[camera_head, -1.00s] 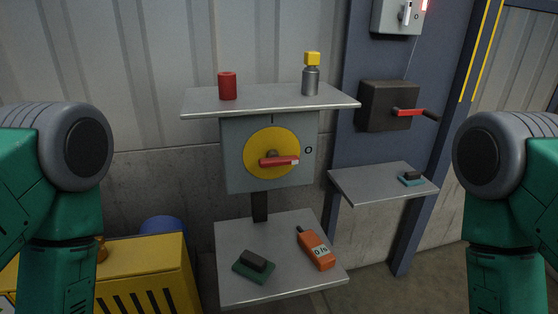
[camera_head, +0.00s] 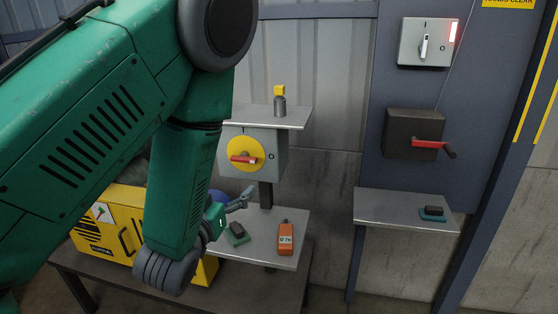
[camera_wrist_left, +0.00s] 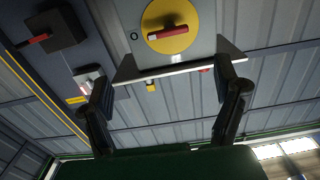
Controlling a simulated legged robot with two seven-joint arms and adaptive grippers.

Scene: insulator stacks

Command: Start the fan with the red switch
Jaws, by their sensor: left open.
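A grey switch box (camera_head: 272,168) carries a yellow disc (camera_head: 239,147) with a red rotary handle (camera_head: 243,159). The handle lies level, pointing right towards an "O" mark. In the left wrist view, which is upside down, the red handle (camera_wrist_left: 168,32) shows at the top. A dark box (camera_head: 398,134) to the right carries another red lever (camera_head: 427,144), also level. My left gripper (camera_head: 240,200) is open and empty, below the yellow disc in the head view. Its fingers (camera_wrist_left: 165,70) are spread and clear of the handle. No fan is visible. My right gripper is out of view.
A shelf (camera_head: 297,118) above the switch box holds a yellow-capped bottle (camera_head: 280,100). The lower shelf (camera_head: 262,257) holds an orange meter (camera_head: 286,239) and a dark green-based block (camera_head: 236,232). A grey switch (camera_head: 424,44) with a red light hangs upper right. A yellow case (camera_head: 112,222) stands left.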

